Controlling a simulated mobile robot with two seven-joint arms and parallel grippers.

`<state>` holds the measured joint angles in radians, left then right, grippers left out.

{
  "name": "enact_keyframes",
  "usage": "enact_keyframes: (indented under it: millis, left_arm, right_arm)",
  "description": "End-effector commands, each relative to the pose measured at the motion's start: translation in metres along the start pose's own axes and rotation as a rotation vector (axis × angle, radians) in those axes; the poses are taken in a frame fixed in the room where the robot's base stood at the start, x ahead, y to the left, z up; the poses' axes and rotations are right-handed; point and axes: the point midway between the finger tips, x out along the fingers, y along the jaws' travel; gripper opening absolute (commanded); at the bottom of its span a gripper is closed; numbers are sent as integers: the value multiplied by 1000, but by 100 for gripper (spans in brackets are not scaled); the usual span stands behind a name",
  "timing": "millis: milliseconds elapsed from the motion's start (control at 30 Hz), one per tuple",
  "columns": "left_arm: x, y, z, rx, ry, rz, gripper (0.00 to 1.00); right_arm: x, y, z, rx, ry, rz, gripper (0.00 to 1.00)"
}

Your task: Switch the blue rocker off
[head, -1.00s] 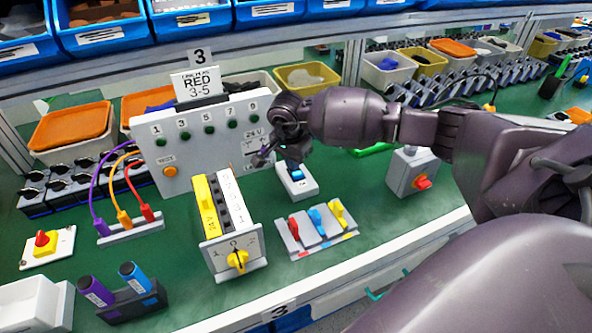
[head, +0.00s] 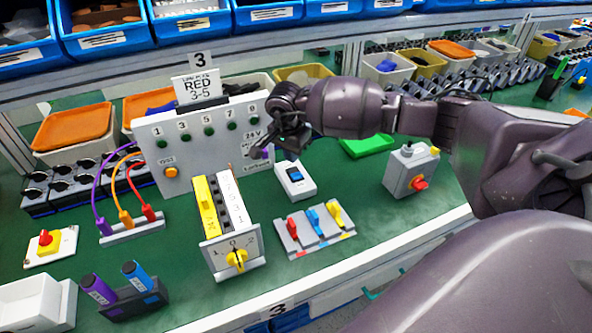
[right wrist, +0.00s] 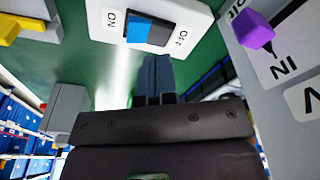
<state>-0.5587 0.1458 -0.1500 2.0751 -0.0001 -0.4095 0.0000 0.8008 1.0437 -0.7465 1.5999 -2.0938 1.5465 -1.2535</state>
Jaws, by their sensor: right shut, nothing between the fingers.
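The blue rocker (head: 295,174) sits in a small white box (head: 296,189) on the green bench, in front of the grey panel. In the right wrist view the rocker (right wrist: 150,29) has a bright blue half toward the ON label and a dark grey half toward the OFF label. My right gripper (head: 292,150) is shut and empty, just behind and above the rocker, apart from it in the head view. In the right wrist view its closed fingertips (right wrist: 155,68) point at the box, just below the rocker. My left gripper is not in view.
The grey panel (head: 180,140) with a purple knob (right wrist: 254,34) stands close to my right gripper. A yellow rotary switch (head: 237,258), a strip of coloured levers (head: 313,225) and a grey box with a red knob (head: 405,172) stand nearby. A green tray (head: 367,146) lies behind.

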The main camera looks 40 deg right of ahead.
Motion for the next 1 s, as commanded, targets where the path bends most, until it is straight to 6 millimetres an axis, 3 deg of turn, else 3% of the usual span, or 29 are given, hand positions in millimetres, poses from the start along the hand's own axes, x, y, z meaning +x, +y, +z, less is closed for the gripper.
enact_keyframes:
  millis: [500, 1000]
  left_arm:
    - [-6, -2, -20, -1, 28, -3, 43]
    - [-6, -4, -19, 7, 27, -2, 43]
  right_arm:
    - [-35, 0, -6, 0, 1, -4, 0]
    - [-36, 0, -6, 0, 0, -1, 0]
